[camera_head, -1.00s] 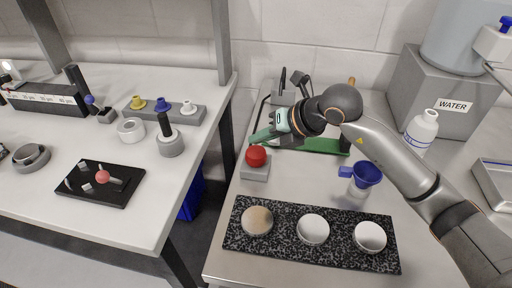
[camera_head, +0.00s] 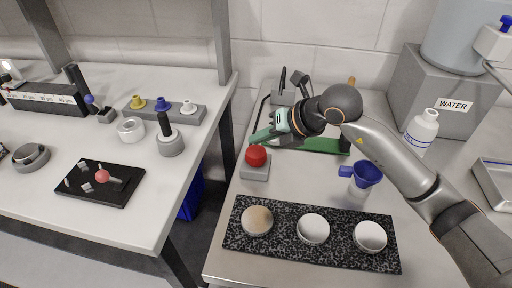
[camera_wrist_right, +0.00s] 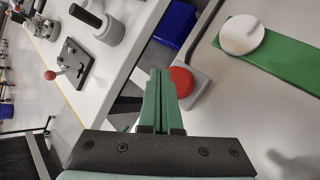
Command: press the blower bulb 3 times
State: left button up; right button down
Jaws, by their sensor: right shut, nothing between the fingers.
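The red blower bulb (camera_head: 257,156) sits on a small grey block (camera_head: 255,174) near the left edge of the right-hand bench. My right gripper (camera_head: 254,138) is shut and empty, just behind and above the bulb in the head view. In the right wrist view, its green fingers (camera_wrist_right: 160,76) lie together beside the red bulb (camera_wrist_right: 182,82), hiding part of its left side. I cannot tell whether the fingertips touch the bulb. My left gripper is not in view.
A speckled slab (camera_head: 285,246) with three round discs lies in front. A blue funnel (camera_head: 368,174) stands to the right. A gap separates this bench from the left bench (camera_head: 60,222).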

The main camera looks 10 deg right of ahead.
aim_at(260, 152)
jog(key=shift+f, duration=0.35)
jog(key=shift+f+b, duration=0.95)
dwell(0.9)
jog(key=shift+r, duration=0.15)
jog(key=shift+r+p, duration=0.85)
jog(key=shift+r, duration=0.3)
jog(key=shift+r+p, duration=1.8)
jog(key=shift+r, duration=0.8)
jog(key=shift+f, duration=0.1)
